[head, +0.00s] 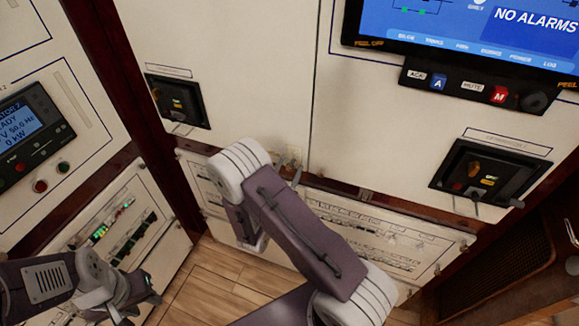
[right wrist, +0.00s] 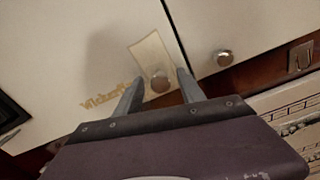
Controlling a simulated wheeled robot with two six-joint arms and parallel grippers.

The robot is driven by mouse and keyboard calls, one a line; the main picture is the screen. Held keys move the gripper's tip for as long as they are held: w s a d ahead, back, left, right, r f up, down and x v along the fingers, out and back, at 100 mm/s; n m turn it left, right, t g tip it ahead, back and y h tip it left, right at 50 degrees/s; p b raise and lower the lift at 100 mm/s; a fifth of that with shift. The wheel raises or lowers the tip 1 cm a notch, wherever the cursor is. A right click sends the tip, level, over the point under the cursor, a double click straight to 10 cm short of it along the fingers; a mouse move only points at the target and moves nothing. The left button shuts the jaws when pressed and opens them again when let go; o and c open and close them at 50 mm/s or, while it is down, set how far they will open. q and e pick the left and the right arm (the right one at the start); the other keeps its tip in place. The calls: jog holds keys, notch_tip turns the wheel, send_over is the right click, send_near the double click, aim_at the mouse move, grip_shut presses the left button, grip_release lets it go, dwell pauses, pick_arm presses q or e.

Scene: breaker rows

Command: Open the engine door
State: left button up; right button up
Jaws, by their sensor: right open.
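Two large white panels meet at a vertical seam, the left panel (head: 235,60) and the right panel (head: 370,120). I cannot tell which is the engine door. A second knob (right wrist: 223,57) is on the right panel. My right gripper (right wrist: 161,76) is open, its fingers on either side of the first knob; contact is unclear. In the head view my arm hides most of it. My left gripper (head: 138,294) is at lower left, away from the panels.
A recessed latch (head: 177,101) is on the left panel and another (head: 488,178) on the right. A screen (head: 470,30) with buttons is above. A breaker panel (head: 370,235) lies below. A control unit (head: 30,130) is at left. Wooden floor (head: 215,275) shows below.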

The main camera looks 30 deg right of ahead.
jog(key=shift+w+d+f, duration=0.1)
jog(key=shift+w+d, duration=0.1)
jog(key=shift+d, duration=0.15)
grip_shut()
jog(key=shift+a, duration=0.1)
dwell(1.1)
